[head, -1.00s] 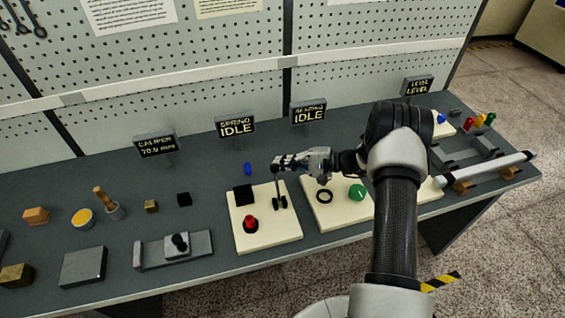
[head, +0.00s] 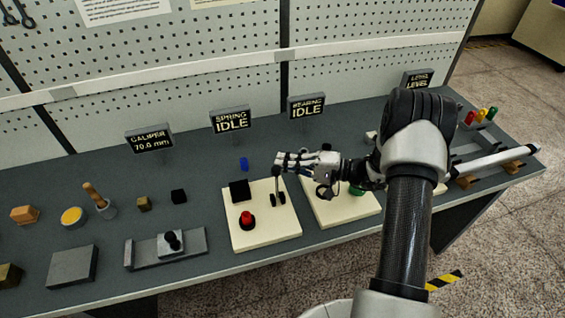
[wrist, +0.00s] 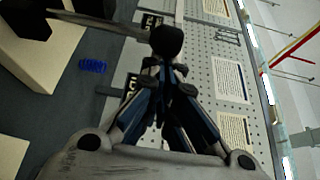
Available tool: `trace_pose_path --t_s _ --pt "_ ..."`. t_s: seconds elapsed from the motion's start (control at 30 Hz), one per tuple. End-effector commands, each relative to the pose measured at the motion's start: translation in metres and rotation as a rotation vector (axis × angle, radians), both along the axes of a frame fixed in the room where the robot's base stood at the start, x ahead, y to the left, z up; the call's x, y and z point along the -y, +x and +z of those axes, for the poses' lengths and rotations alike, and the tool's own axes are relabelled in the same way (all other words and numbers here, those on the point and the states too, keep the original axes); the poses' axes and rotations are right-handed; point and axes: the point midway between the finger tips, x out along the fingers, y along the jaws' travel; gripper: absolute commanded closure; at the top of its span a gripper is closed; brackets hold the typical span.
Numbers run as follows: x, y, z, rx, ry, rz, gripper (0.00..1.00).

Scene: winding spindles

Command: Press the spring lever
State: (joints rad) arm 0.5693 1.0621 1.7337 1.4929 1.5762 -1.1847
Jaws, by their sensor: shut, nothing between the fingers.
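The spring lever (head: 278,187) stands roughly upright on a cream panel (head: 262,239), with a dark knob on top. In the wrist view the lever's black knob (wrist: 166,40) is large and close, just beyond my fingertips. My gripper (head: 279,160) is shut and empty, at the height of the lever's top and just behind it. In the wrist view my gripper (wrist: 174,75) has its fingers together beside the knob. I cannot tell whether they touch it. The sign above the panel (head: 231,119) reads SPRING IDLE.
The panel also carries a red button (head: 246,218) and a black block (head: 240,190). A blue spring (head: 243,164) lies behind it. A second cream panel (head: 345,212) is under my forearm. A caliper fixture (head: 165,248) stands to the left.

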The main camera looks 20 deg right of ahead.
Motion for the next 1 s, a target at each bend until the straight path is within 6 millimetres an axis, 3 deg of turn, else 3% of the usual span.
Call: trace_pose_path --t_s 0.5,1.0 --pt "0.000 -0.053 0.004 -0.002 0.000 0.001 1.00" --pt "-0.001 -0.073 -0.001 -0.004 0.000 0.004 1.00"
